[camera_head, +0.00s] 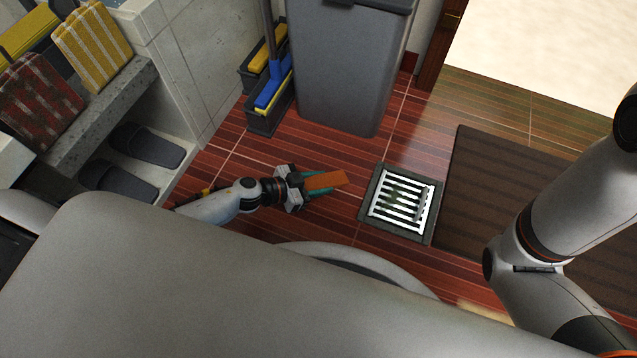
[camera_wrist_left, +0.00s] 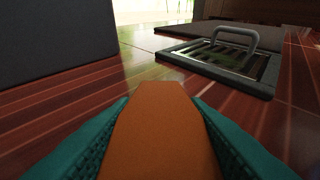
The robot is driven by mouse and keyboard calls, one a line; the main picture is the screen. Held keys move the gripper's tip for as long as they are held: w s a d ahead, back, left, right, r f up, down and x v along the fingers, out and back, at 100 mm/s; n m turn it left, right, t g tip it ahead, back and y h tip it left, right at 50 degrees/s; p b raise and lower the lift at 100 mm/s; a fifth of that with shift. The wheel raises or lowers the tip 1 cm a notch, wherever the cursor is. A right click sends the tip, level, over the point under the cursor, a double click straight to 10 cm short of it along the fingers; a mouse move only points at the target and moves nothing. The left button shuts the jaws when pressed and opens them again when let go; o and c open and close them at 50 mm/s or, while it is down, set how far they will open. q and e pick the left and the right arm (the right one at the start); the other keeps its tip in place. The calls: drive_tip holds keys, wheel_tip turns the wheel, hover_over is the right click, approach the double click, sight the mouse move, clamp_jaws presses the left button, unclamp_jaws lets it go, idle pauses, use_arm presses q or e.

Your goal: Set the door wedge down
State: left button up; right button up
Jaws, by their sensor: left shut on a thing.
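The door wedge (camera_head: 326,181) is an orange-brown block. My left gripper (camera_head: 311,186), with teal finger pads, is shut on it, low over the red-brown floor and to the left of the drain grate. In the left wrist view the wedge (camera_wrist_left: 160,130) sits between both teal fingers and points forward. I cannot tell whether its underside touches the floor. My right arm shows at the right of the head view, but its gripper is out of view.
A metal drain grate (camera_head: 399,200) with a handle (camera_wrist_left: 236,36) lies right of the wedge. A dark mat (camera_head: 520,200) lies beyond it. A grey bin (camera_head: 345,70) and cleaning caddies (camera_head: 266,119) stand behind. Slippers (camera_head: 146,148) lie on the left shelf. Floor around the wedge is clear.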

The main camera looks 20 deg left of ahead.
use_arm(q)
drive_tip(key=shift+f, duration=0.15)
drive_tip(key=o, duration=1)
drive_tip(key=shift+c, duration=0.2)
drive_tip(key=shift+r, duration=0.2)
drive_tip(key=p+v, duration=0.6)
drive_tip(key=v, duration=0.4)
drive_tip(key=shift+s+a+r, duration=0.15)
drive_tip(key=shift+r, duration=0.1)
drive_tip(key=shift+s+a+r, duration=0.15)
drive_tip(key=shift+s+a, duration=0.3)
drive_tip(key=shift+a, duration=0.05)
